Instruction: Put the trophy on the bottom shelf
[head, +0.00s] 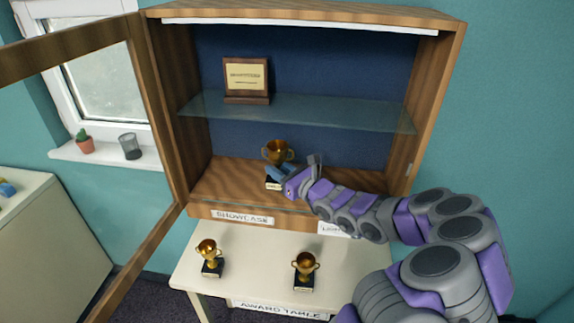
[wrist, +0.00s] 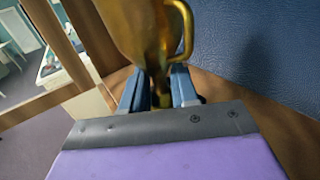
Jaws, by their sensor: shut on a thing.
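A gold trophy (head: 277,152) with two handles and a dark base is inside the wooden showcase, at the bottom shelf (head: 232,182). It stands roughly upright. My gripper (head: 279,174) reaches in from the right and is shut on the trophy's lower part. In the wrist view the trophy (wrist: 148,35) rises between the two blue-grey fingers (wrist: 158,88). The purple gripper body hides the trophy's base there. I cannot tell whether the base touches the shelf.
A glass shelf (head: 300,112) above holds a wooden plaque (head: 246,80). The showcase door (head: 130,70) stands open at left. Two more trophies, left (head: 208,257) and right (head: 305,270), stand on the award table (head: 255,262) below. The bottom shelf's left part looks clear.

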